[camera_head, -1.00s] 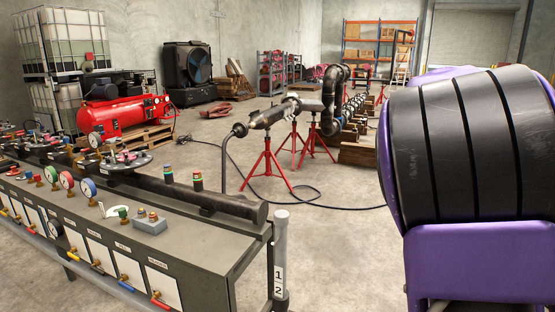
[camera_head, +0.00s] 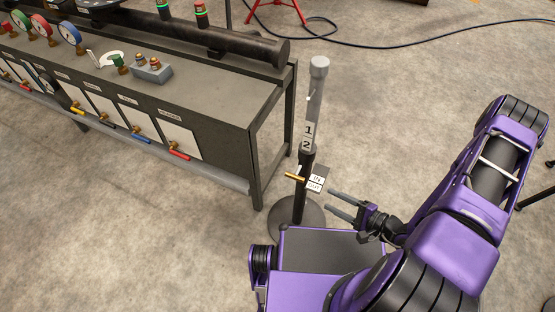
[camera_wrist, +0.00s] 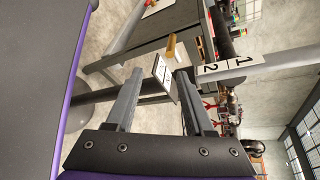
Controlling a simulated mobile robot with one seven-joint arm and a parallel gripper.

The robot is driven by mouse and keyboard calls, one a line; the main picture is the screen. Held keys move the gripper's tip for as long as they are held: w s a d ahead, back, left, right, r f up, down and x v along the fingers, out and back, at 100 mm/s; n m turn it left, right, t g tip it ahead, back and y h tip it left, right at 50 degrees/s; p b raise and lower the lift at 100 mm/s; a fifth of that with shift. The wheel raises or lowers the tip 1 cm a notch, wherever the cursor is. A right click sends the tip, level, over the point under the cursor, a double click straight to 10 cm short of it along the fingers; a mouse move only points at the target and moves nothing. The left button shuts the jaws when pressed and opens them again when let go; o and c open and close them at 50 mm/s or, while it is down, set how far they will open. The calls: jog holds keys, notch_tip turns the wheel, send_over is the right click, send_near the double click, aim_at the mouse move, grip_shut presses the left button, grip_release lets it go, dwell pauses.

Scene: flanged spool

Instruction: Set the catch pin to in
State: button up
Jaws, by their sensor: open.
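The catch pin (camera_head: 294,177) is a small brass rod on a dark upright post (camera_head: 302,165) with a round base. A small plate (camera_head: 315,183) beside it reads IN above OUT. Which label the pin is set to I cannot tell. My gripper (camera_head: 338,202) is open and empty, just right of the plate and a little below it, with its fingers pointing at the post. In the wrist view, the plate (camera_wrist: 163,72) shows between the fingertips of my gripper (camera_wrist: 158,76), and the brass pin (camera_wrist: 171,46) shows beyond them.
A grey workbench (camera_head: 205,100) with gauges and coloured valve handles stands left of the post. The post's grey upper tube (camera_head: 316,90) carries labels 1 and 2. A black cable (camera_head: 400,45) lies on the floor behind.

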jog(key=a+r+m+t, duration=0.1)
jog(key=a, duration=0.1)
jog(key=b, duration=0.1)
send_near(286, 172)
jog(key=x, duration=0.7)
jog(key=f+x, duration=0.1)
jog(key=x, duration=0.3)
jog(key=shift+w+d+f, duration=0.15)
jog(key=shift+d, duration=0.2)
grip_shut()
dwell(0.7)
